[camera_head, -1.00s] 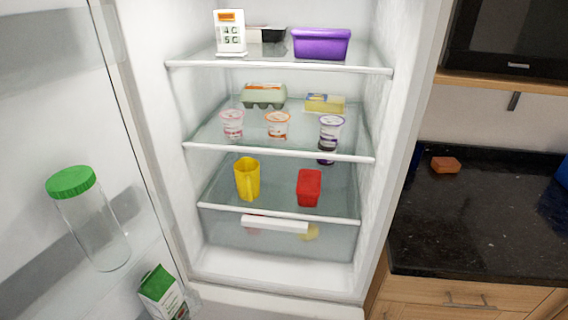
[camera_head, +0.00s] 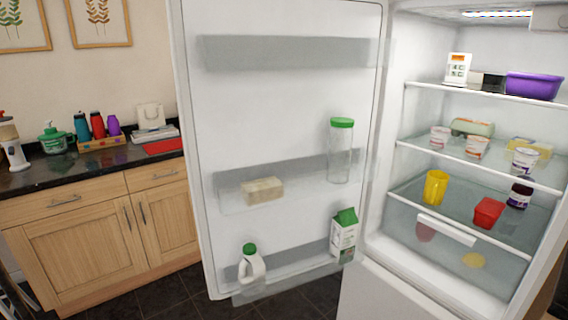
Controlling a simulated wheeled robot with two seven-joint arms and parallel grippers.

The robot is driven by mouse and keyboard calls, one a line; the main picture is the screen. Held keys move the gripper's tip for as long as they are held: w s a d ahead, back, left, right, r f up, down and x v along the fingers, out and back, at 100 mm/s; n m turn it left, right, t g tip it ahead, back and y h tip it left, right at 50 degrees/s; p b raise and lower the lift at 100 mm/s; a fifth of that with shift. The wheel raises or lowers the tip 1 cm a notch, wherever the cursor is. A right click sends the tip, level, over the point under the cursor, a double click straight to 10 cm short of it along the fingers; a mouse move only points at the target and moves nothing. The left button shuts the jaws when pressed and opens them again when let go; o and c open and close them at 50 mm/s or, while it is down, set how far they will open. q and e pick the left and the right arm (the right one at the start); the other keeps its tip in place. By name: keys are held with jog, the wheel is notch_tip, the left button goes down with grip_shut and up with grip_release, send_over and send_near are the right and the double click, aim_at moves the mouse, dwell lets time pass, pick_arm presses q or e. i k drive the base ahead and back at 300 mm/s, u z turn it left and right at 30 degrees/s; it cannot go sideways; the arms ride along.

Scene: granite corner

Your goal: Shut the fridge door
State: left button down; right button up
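The fridge door (camera_head: 290,115) stands wide open in the head view, left of the fridge interior. Its inner side faces me and its free edge is on the left. Its shelves hold a green-lidded clear jar (camera_head: 341,152), a pale block (camera_head: 262,190), a green and white carton (camera_head: 345,234) and a white bottle with a green cap (camera_head: 251,266). The fridge (camera_head: 400,190) is open on the right, with food and containers on its shelves. Neither of my grippers is in view.
A wooden cabinet with a dark counter (camera_head: 28,178) stands left of the door. Bottles, a green dispenser (camera_head: 54,138) and a red item (camera_head: 164,146) are on it. Dark tiled floor (camera_head: 185,300) shows below the door.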

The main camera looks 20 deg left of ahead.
aim_at(260, 84)
jog(key=k, duration=0.5)
jog(key=u, duration=1.85)
jog(key=i, duration=3.85)
jog(key=z, duration=3.85)
jog(key=i, duration=0.55)
jog(key=z, duration=0.05)
